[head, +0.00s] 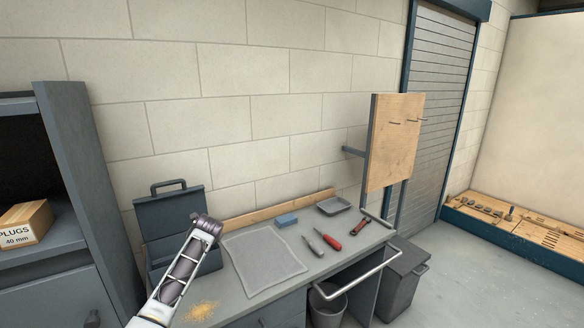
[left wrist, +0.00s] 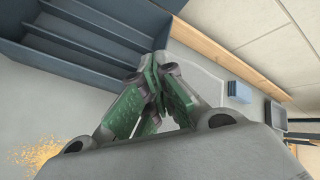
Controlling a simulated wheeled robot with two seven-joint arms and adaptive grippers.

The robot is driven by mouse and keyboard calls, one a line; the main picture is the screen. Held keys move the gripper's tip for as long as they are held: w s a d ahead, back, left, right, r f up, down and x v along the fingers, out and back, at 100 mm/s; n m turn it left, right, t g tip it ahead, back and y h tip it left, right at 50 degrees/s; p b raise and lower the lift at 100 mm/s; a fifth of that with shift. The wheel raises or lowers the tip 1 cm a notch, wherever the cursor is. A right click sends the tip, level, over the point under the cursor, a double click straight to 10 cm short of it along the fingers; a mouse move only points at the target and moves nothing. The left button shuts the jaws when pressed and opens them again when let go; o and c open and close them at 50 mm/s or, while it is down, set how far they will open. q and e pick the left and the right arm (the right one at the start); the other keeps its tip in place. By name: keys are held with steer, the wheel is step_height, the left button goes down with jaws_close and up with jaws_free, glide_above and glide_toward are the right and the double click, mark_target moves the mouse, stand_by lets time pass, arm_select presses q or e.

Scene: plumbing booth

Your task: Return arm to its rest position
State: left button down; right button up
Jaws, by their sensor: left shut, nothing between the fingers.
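My left arm comes in from the bottom left of the head view and reaches over the bench (head: 232,308), in front of the open grey toolbox (head: 168,212). In the left wrist view my left gripper (left wrist: 158,62) has its green-padded fingers together, with nothing held between them. The toolbox (left wrist: 95,40) lies beyond the fingertips there. The arm covers part of the toolbox in the head view. My right gripper is not in view.
A clear mat (head: 263,262) lies mid-bench. A blue block (head: 287,220), grey tray (head: 334,206), red-handled tool (head: 331,243) and other tools lie to its right. Yellowish shavings (head: 201,310) lie near the front. A wooden board (head: 393,143) stands at the bench's right end.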

arm_select(q)
steer(key=s+d+f+n+g+h, duration=0.1)
steer(key=s+d+f+n, duration=0.2)
steer(key=s+f, duration=0.35)
steer(key=s+d+f+n+g+h, duration=0.1)
steer(key=s+d+f+n, duration=0.15)
steer(key=s, duration=0.75)
steer(key=s+d+f+n+g, duration=0.1)
steer(key=s+d+f+n, duration=0.25)
steer(key=s+f, duration=0.35)
steer(key=s+r+n+g+h, duration=0.3)
steer(key=s+n, duration=0.7)
steer(key=s, duration=1.9)
step_height(320, 180, down, 35)
steer(key=s+g+y+b, duration=0.1)
steer(key=s+b, duration=0.1)
steer(key=s, duration=0.1)
steer(key=s+a+f+b, duration=0.1)
steer(key=s+f, duration=0.9)
steer(key=s+a+f+g+b, duration=0.1)
steer(key=s+a+f, duration=0.1)
steer(key=s+f, duration=0.9)
steer(key=shift+s+a, duration=0.3)
